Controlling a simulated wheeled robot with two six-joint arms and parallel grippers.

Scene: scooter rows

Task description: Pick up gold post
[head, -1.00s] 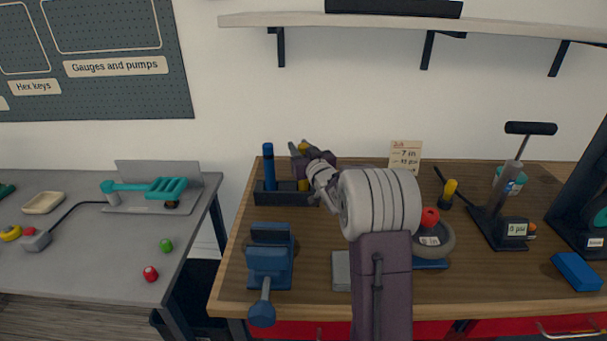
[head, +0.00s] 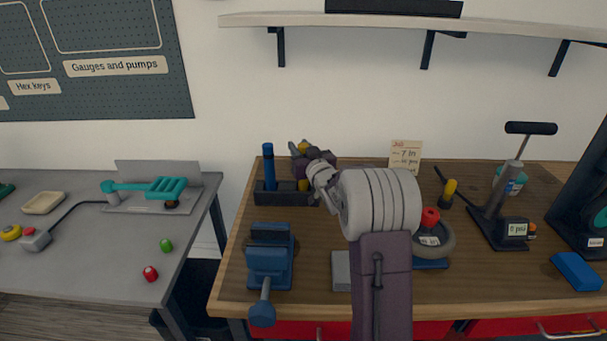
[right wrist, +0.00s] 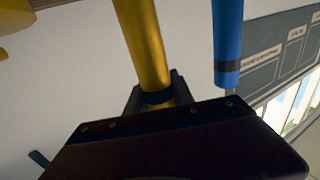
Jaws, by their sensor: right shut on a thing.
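The gold post (head: 304,147) stands upright at the dark rack (head: 284,198) at the back left of the wooden bench. My right gripper (head: 300,150) is shut on the gold post. In the right wrist view the gold post (right wrist: 143,45) rises from between the fingers of my right gripper (right wrist: 156,95). A blue post (head: 268,166) stands in the rack to the left of the gold one. The blue post also shows in the right wrist view (right wrist: 228,40), apart from the gripper. My left gripper is not in view.
A blue vise (head: 270,262) sits at the bench's front left. A wheel (head: 440,240) with a red knob, a floor pump (head: 497,222), a yellow-handled tool (head: 449,190) and a card (head: 405,156) are to the right. A grey table (head: 100,250) stands left across a gap.

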